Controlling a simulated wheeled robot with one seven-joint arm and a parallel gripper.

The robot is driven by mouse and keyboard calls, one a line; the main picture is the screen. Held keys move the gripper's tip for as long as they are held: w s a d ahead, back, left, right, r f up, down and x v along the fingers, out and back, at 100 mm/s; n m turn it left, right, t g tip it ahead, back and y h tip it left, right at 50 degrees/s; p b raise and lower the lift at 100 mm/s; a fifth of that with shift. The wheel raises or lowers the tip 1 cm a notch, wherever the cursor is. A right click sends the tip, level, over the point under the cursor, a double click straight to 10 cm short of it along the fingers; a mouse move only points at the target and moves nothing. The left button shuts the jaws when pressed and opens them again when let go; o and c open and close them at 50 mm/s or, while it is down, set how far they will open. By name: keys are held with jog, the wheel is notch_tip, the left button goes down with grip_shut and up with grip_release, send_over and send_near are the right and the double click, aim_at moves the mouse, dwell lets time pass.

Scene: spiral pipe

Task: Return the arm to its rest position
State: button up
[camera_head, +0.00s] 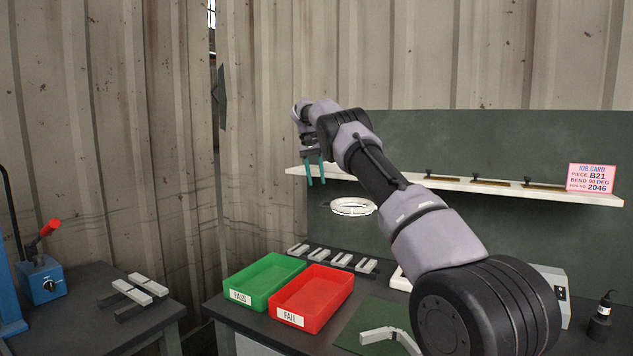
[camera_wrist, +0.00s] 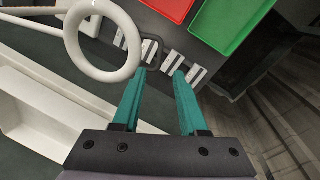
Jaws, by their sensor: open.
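The arm reaches up and left across the head view from the lower right. Below the gripper are the green PASS tray (camera_head: 262,281) and red FAIL tray (camera_head: 313,297), which look empty. A grey bent piece (camera_head: 391,337) lies on the green mat (camera_head: 367,318); my arm hides part of this area.
A white ring lamp (camera_head: 353,207) hangs near the arm, and also shows close by in the wrist view (camera_wrist: 102,42). The white shelf (camera_head: 470,184) carries a job card (camera_head: 592,178). Several grey blocks (camera_head: 333,258) line the bench back. A dark bottle (camera_head: 601,318) stands right.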

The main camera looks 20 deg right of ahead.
jog(key=s+d+r+t+y, duration=0.2)
jog(key=s+r, duration=1.1)
jog(key=r, duration=0.3)
jog(key=s+a+r+t+y, duration=0.1)
jog(key=s+r, duration=0.1)
jog(key=s, duration=0.6)
jog(key=s+a+r+t, duration=0.1)
jog(key=s+r+t, duration=0.1)
jog(key=s, duration=0.6)
jog(key=s+a+f+t, duration=0.1)
jog(key=s+f, duration=0.4)
jog(key=s, duration=0.6)
jog(key=s+a+f+t, duration=0.2)
jog(key=s+f, duration=0.3)
jog(key=s, duration=0.5)
jog(key=shift+s+a+y, duration=0.2)
jog(key=shift+s+y, duration=0.2)
